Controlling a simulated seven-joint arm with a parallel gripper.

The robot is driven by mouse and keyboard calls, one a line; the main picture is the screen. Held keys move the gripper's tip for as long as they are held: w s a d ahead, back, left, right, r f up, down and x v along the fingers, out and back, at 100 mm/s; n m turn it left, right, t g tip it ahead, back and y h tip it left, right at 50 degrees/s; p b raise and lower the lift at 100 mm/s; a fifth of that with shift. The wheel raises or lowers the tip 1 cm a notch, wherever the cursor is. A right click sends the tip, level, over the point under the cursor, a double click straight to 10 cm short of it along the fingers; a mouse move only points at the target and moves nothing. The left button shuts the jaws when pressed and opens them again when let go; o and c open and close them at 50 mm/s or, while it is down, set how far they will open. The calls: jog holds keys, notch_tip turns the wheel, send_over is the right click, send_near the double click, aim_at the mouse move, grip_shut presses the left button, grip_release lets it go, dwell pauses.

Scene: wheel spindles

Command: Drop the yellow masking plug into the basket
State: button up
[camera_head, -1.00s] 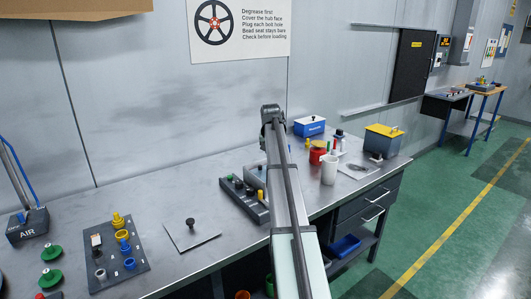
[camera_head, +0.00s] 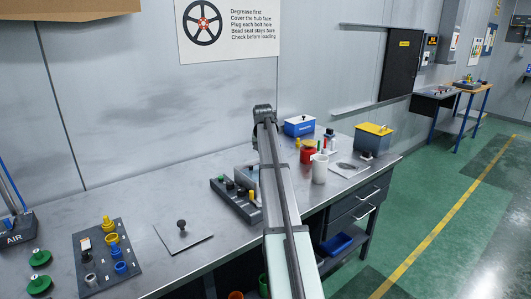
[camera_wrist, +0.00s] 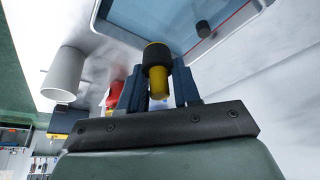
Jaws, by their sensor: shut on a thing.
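In the wrist view my gripper (camera_wrist: 158,92) is shut on the yellow masking plug (camera_wrist: 158,88). A grey-rimmed, blue-lined tray, which looks like the basket (camera_wrist: 101,17), lies past the fingertips at the top of the wrist view. A dark round piece (camera_wrist: 203,29) lies inside it. The plug overlaps the tray's near rim in the picture; its height over it I cannot tell. In the head view my arm hides the gripper and the held plug.
A white cup (camera_head: 319,169) and a red can (camera_head: 307,152) stand right of my arm. A dark rack of plugs (camera_head: 232,203) is left of it. A blue box (camera_head: 299,125) and a yellow-lidded bin (camera_head: 373,140) stand behind. A plug board (camera_head: 92,277) lies at front left.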

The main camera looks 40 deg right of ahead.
jog(key=shift+f, duration=0.25)
jog(key=shift+f, duration=1.45)
jog(key=o, duration=1.1)
jog(key=shift+r, duration=0.1)
jog(key=v, duration=1.3)
jog(key=shift+a+r, duration=0.2)
jog(key=shift+r, duration=0.05)
